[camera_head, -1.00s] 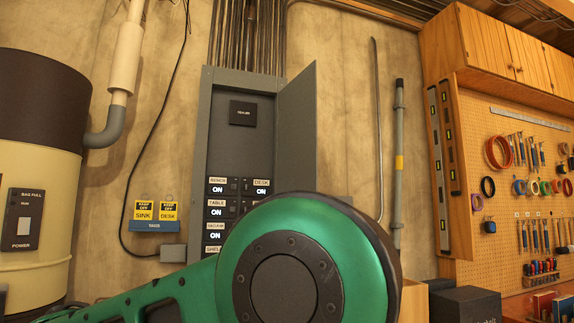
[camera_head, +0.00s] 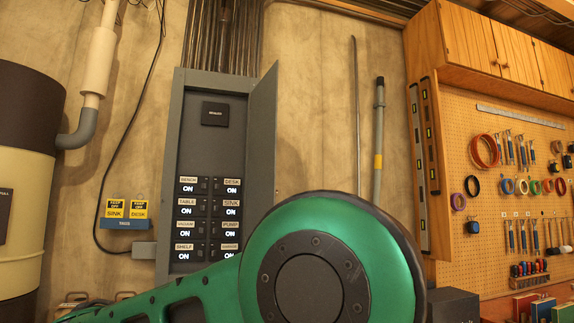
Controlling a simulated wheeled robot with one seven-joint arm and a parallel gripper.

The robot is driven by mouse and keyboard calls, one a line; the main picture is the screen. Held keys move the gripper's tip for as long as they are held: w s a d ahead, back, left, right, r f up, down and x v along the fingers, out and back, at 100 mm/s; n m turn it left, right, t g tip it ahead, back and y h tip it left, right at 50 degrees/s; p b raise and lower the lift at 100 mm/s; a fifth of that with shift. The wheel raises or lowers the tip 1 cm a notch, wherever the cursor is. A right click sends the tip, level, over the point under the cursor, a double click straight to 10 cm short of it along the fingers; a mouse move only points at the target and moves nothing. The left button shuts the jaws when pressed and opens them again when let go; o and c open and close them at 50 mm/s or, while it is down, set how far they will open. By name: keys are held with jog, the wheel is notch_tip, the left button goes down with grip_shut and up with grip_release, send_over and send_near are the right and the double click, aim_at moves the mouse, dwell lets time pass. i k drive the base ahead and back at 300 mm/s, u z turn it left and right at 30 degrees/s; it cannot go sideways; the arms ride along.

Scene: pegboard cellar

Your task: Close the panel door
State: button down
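A grey electrical panel (camera_head: 178,150) is mounted on the wall, left of centre. Its panel door (camera_head: 262,135) is hinged on the right side and stands open, swung out toward me. Inside are a dark main switch plate (camera_head: 215,114) and two columns of labelled breakers (camera_head: 210,214) showing ON. My green arm (camera_head: 310,265) fills the lower middle and hides the door's lower part. My gripper is not in the picture.
A dark-topped cream drum (camera_head: 22,190) and a grey-white pipe (camera_head: 95,75) stand at the left. Yellow KEEP OFF tags (camera_head: 127,209) hang beside the panel. At the right are a grey conduit (camera_head: 379,140), wooden cabinets (camera_head: 500,45) and a tool pegboard (camera_head: 500,190).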

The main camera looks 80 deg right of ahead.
aim_at(263, 121)
jog(key=u, duration=0.05)
jog(key=k, duration=2.45)
jog(key=z, duration=1.4)
jog(key=k, duration=0.6)
jog(key=u, duration=0.5)
jog(key=i, duration=1.9)
jog(key=z, duration=0.3)
